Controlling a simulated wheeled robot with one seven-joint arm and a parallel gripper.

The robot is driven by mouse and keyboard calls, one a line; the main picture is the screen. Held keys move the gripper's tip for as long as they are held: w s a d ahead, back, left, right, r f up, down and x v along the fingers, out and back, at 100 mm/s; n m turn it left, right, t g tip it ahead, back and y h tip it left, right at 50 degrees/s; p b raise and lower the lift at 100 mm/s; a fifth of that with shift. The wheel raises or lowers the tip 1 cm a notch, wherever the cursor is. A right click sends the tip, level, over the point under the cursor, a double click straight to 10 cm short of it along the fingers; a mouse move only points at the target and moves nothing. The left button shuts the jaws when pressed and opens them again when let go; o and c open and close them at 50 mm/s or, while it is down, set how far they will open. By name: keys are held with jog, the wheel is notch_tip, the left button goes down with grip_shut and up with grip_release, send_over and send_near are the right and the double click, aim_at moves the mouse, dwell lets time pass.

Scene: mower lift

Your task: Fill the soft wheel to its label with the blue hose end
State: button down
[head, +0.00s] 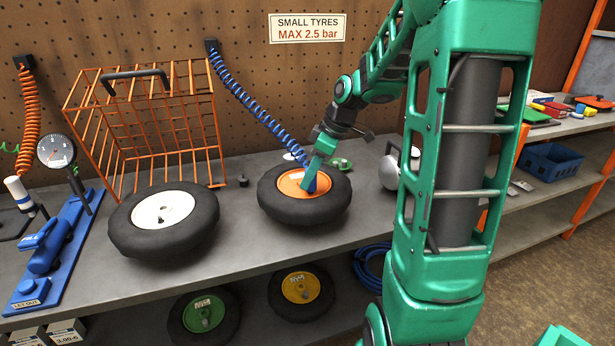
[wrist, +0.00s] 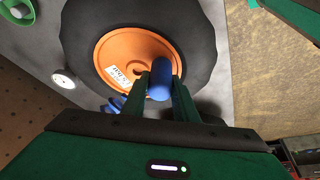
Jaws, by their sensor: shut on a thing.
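A black tyre on an orange rim, the orange wheel (head: 297,186), lies flat on the bench near its front edge. In the wrist view its orange hub (wrist: 125,50) carries a white label (wrist: 117,75) with print too small to read surely. My gripper (head: 318,178) is shut on the blue hose end (wrist: 160,80) and holds it over the hub, near the hub's middle. I cannot tell whether the hose end touches the valve. The coiled blue hose (head: 255,105) runs from the hose end up to the pegboard.
A white-rimmed wheel (head: 163,210) lies to the left by an orange wire cage (head: 150,110). A dial gauge (head: 56,152) stands at far left beside a blue foot pump (head: 45,250). A sign (head: 307,27) reads MAX 2.5 bar. Green (head: 204,314) and yellow (head: 301,288) wheels sit below.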

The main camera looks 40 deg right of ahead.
jog(key=shift+f, duration=0.6)
jog(key=c, duration=1.7)
grip_release()
jog(key=shift+v, duration=5.45)
jog(key=s+a+f+m+g+h, duration=0.1)
jog(key=s+m, duration=0.3)
jog(key=s, duration=0.4)
jog(key=s+a+f+m+g, duration=0.1)
jog(key=s+f+m, duration=0.3)
jog(key=s, duration=0.5)
jog(key=s+a+f+m+g+h, duration=0.1)
jog(key=s+a+f+m, duration=0.2)
jog(key=s+m, duration=0.3)
jog(key=shift+s+a+f+h, duration=0.1)
jog(key=shift+s+f+h, duration=0.05)
jog(key=shift+s, duration=0.45)
jog(key=shift+s+f+h, duration=0.1)
jog(key=shift+s+h, duration=0.05)
jog(key=shift+s, duration=0.45)
